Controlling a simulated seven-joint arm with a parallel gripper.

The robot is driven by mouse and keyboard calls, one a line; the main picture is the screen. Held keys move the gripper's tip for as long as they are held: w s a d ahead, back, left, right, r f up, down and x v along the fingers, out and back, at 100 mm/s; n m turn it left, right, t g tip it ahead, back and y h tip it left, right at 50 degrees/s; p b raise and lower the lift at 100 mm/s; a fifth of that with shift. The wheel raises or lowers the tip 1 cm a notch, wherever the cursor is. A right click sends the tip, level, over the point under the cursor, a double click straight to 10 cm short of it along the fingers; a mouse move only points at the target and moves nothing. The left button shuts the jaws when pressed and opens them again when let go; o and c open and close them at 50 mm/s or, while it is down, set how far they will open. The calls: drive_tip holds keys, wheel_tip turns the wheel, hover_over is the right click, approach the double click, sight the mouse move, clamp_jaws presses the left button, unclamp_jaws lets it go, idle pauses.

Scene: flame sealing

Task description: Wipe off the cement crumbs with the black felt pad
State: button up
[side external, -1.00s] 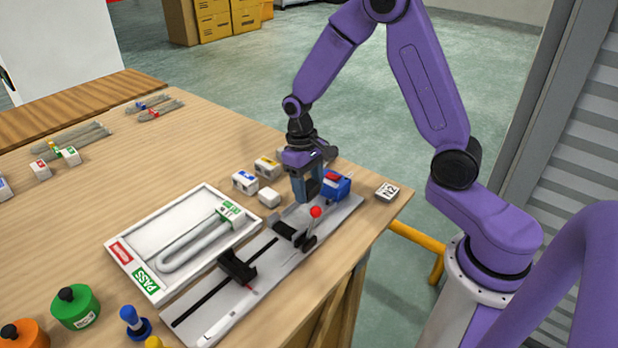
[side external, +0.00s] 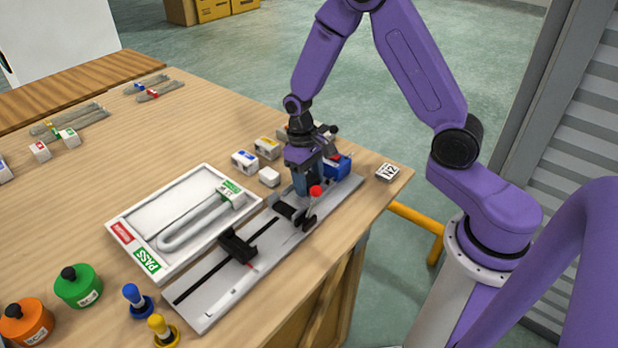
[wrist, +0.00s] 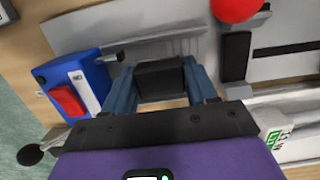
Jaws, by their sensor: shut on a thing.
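My gripper (side external: 302,190) is low over the far end of the grey rail bed (side external: 203,318). In the wrist view, its blue-grey fingers (wrist: 162,88) are shut on a black block, the felt pad (wrist: 160,78). The pad is between the fingertips, close over the grey plate; I cannot tell whether it touches. Faint streaks (wrist: 185,43) show on the plate beside it. I cannot make out separate cement crumbs. In the side view the pad is hidden by the gripper and the black clamp.
A red-knobbed lever (side external: 316,190) stands close in front of my gripper. A blue box with a red switch (wrist: 72,90) is close on the other side. A white tray (side external: 205,170) with a bent tube lies left of the bed. White blocks (side external: 269,177) stand behind.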

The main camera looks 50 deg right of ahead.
drive_tip(key=shift+f, duration=0.3)
idle(0.6)
drive_tip(key=o, duration=0.7)
drive_tip(key=shift+r, duration=0.3)
drive_tip(key=c, duration=0.9)
drive_tip(key=shift+c, duration=0.2)
drive_tip(key=shift+d, duration=0.15)
drive_tip(key=shift+d, duration=1.2)
